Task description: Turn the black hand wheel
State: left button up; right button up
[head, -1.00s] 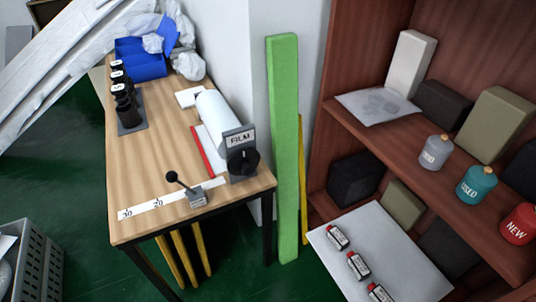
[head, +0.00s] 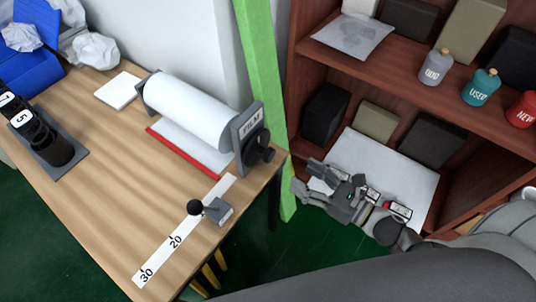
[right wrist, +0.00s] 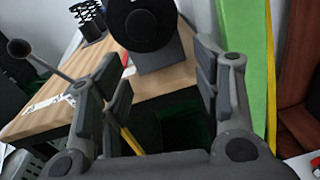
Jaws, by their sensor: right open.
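The black hand wheel (head: 258,147) sits on the right side of the grey FILM stand (head: 250,128), at the table's right end. A white film roll (head: 190,108) lies to its left on the stand. In the right wrist view the wheel (right wrist: 140,28) shows large, ahead of the fingers and a little left of the middle. My right gripper (head: 308,180) is open and empty, right of the wheel and apart from it, in front of the shelf. Its two fingers also show in the right wrist view (right wrist: 162,82). My left gripper is in neither view.
A small lever with a black knob (head: 195,208) stands by the number strip (head: 160,258) on the table. A green post (head: 259,60) rises behind the wheel. The shelf (head: 400,95) holds boxes and labelled bottles. Green floor is free between table and shelf.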

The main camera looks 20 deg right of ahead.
aim_at(272, 157)
jog(key=w+a, duration=0.2)
jog(key=w+a+r+n+p, duration=0.1)
jog(key=w+a, duration=0.1)
jog(key=w+a+r+n+y+p, duration=0.1)
jog(key=w+a, duration=0.2)
jog(key=shift+r, duration=0.15)
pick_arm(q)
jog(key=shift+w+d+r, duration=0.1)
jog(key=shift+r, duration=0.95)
pick_arm(e)
jog(key=shift+w+a, duration=0.35)
jog(key=shift+w, duration=0.1)
jog(key=shift+c, duration=0.2)
jog(key=c, duration=1)
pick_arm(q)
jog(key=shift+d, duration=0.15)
